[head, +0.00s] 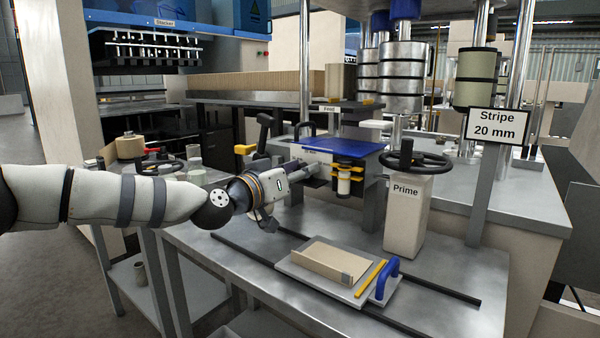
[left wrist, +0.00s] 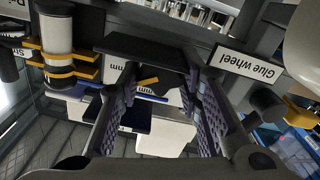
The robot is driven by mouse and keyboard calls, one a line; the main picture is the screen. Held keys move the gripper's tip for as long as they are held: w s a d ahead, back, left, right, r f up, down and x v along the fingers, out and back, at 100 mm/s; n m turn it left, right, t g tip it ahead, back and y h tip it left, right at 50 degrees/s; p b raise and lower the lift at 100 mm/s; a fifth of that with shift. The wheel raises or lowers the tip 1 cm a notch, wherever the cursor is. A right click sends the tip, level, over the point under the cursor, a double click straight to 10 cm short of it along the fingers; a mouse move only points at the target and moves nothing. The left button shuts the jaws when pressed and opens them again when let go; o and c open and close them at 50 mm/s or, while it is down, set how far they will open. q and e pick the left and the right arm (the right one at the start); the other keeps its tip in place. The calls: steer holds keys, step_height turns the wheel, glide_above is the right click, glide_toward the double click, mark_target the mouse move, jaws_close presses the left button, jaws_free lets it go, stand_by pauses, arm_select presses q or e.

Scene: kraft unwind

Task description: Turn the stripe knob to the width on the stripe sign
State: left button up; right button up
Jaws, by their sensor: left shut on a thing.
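The stripe sign (head: 496,124) reads "Stripe 20 mm" on a post at the right. My left gripper (head: 312,172) reaches from the left to the front of the blue-topped glue unit (head: 340,148). In the left wrist view my left gripper (left wrist: 160,78) has its two padded fingers shut on a dark piece, seemingly the stripe knob (left wrist: 152,52). A small yellow pointer (left wrist: 149,81) shows between the fingers, by a partly covered white scale with "mm". The knob's setting cannot be read. In the head view the gripper hides the knob. My right gripper is not in view.
A glue bottle (head: 344,181) in yellow clips hangs right of the gripper. A "Prime" post (head: 406,215) with a black handwheel stands further right. A tray (head: 325,275) with a board and blue handle lies on the bench below. A "Glue wheel" label (left wrist: 247,65) shows beside the fingers.

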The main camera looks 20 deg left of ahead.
arm_select(q)
steer(key=n, duration=0.2)
steer(key=n+b, duration=0.1)
steer(key=n, duration=0.2)
steer(key=shift+a+f+n, duration=0.15)
steer(key=shift+f+n, duration=0.1)
steer(key=shift+n, duration=0.05)
steer(key=shift+n+b, duration=1)
steer(key=shift+n, duration=1.9)
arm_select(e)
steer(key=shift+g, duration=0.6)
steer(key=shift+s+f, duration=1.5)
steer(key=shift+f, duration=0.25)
arm_select(q)
steer(key=o, duration=1.2)
steer(key=v, duration=1.2)
steer(key=shift+r, duration=0.1)
